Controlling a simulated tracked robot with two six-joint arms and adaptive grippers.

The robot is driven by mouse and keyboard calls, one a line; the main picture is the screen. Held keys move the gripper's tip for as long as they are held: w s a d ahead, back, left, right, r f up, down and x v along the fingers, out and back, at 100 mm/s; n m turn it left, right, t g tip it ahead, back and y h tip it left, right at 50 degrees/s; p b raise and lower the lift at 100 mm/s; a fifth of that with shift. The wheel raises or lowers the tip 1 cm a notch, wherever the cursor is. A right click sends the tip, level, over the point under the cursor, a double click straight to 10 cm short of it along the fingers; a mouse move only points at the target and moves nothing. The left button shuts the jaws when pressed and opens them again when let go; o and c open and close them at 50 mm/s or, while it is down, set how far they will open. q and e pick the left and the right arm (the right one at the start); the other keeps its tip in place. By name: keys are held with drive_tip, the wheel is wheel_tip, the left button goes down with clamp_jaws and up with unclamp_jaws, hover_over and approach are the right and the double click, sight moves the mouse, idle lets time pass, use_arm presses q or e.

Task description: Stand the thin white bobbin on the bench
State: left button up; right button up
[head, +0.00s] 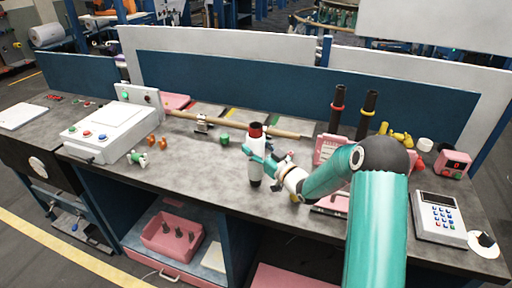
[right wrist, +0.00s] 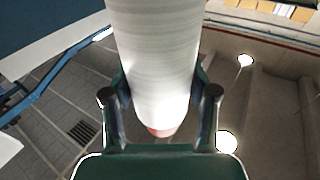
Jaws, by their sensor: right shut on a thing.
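The thin white bobbin (head: 254,171) has a red and black top and a dark lower end. It is roughly upright above the front middle of the bench (head: 210,168); I cannot tell whether its foot touches the bench top. My right gripper (head: 258,157) is shut around its middle, coming from the right. In the right wrist view the white bobbin (right wrist: 155,60) fills the space between the two fingers of the gripper (right wrist: 160,97), with a reddish end showing below. My left gripper is not in view.
A white control box (head: 108,130) stands at left. A wooden rod (head: 240,125) lies behind the bobbin, with a green spool (head: 224,139) nearby. Two dark bobbins (head: 368,108) stand at the back right. A keypad (head: 438,212) is at right. Bare bench lies left of the bobbin.

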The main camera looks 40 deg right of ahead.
drive_tip(key=o, duration=1.3)
drive_tip(key=shift+f, duration=0.1)
drive_tip(key=shift+r+p, duration=0.25)
drive_tip(key=shift+p, duration=0.1)
drive_tip(key=shift+s+a+f+b, duration=0.2)
drive_tip(key=shift+s+b, duration=0.5)
drive_tip(key=shift+s, duration=1.3)
drive_tip(key=shift+s+f+b, duration=0.25)
drive_tip(key=shift+s+b, duration=0.5)
drive_tip(key=shift+s, duration=1.25)
drive_tip(key=shift+s+a+f+b, duration=0.2)
drive_tip(key=shift+s+b, duration=0.5)
drive_tip(key=shift+s, duration=1.3)
drive_tip(key=shift+d, duration=0.1)
